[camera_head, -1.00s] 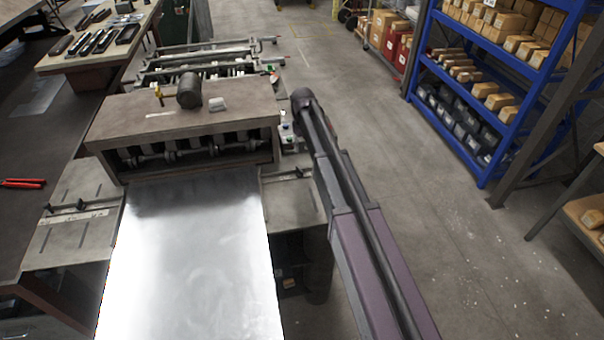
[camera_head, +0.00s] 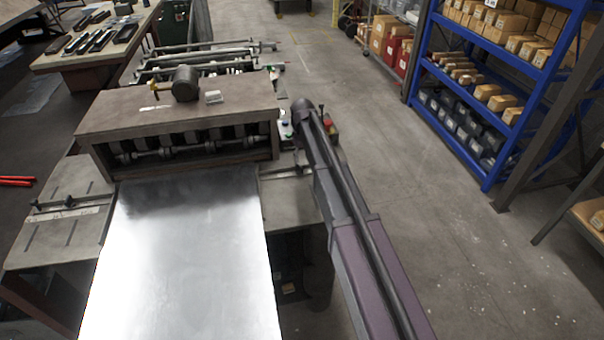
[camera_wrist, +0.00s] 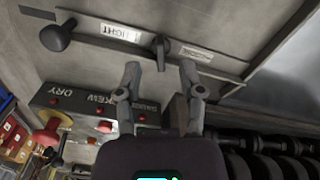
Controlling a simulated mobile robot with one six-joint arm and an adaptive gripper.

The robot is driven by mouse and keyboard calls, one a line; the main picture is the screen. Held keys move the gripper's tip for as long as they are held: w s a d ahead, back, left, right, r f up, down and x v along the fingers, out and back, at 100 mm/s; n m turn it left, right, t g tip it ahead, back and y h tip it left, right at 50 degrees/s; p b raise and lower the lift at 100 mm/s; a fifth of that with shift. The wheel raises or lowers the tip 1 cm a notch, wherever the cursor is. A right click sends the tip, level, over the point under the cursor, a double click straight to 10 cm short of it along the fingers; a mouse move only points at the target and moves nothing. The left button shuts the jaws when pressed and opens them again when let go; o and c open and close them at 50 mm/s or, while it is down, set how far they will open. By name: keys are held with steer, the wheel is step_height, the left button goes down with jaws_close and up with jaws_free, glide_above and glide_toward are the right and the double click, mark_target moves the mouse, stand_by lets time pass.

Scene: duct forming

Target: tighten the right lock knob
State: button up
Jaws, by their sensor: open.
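In the wrist view, a small dark lock knob (camera_wrist: 161,50) stands on a metal strip between two labels; one looks like "TIGHT", the other like "LOOSE", both upside down. My gripper (camera_wrist: 160,70) is open, with one finger on each side of the knob's lower end. I cannot tell whether either finger touches it. A round black knob (camera_wrist: 58,37) sits further left on the same strip. In the head view the right strip (camera_head: 287,172) shows beside the metal sheet (camera_head: 190,255), but my arm hides my gripper.
A control panel (camera_wrist: 95,108) with red buttons and a red knob (camera_wrist: 46,135) lie below left in the wrist view. Dark rollers (camera_wrist: 265,145) are at lower right. Blue shelving (camera_head: 480,130) stands right, across clear floor.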

mark_target(303, 168)
steer(key=shift+f+b, duration=2.55)
steer(key=shift+f, duration=0.35)
jaws_close()
